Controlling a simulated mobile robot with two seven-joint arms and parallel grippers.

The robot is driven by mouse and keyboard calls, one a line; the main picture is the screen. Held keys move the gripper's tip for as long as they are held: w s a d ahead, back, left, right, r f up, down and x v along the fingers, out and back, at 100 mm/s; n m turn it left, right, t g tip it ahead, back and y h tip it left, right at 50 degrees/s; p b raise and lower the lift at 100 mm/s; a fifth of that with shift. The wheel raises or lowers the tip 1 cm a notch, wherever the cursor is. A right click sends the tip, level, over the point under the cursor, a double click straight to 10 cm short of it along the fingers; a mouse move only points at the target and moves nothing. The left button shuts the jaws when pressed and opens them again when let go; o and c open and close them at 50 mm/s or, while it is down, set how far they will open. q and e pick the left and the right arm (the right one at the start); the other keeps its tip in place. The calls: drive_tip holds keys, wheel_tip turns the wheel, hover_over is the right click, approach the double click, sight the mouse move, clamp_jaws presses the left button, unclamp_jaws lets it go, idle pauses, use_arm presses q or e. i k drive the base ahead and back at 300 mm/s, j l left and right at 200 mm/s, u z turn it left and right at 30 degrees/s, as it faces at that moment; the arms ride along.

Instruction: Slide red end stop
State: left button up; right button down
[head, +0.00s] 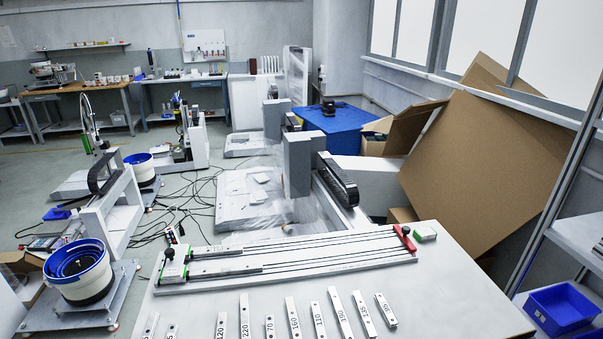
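The red end stop (405,238) sits at the right end of a long pale rail fixture (300,262) lying across the grey table (460,290). Neither of my grippers is in the head view.
Several numbered flat bars (340,314) lie along the table's front. A blue bin (562,308) stands at the lower right and a blue bowl feeder (80,270) at the left. Large cardboard sheets (485,165) lean behind the table. The table's right part is bare.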

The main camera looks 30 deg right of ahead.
sight(405, 234)
drive_tip(key=j+z, duration=0.1)
drive_tip(key=z, duration=0.65)
drive_tip(key=k+j+z, duration=0.1)
drive_tip(key=z, duration=0.7)
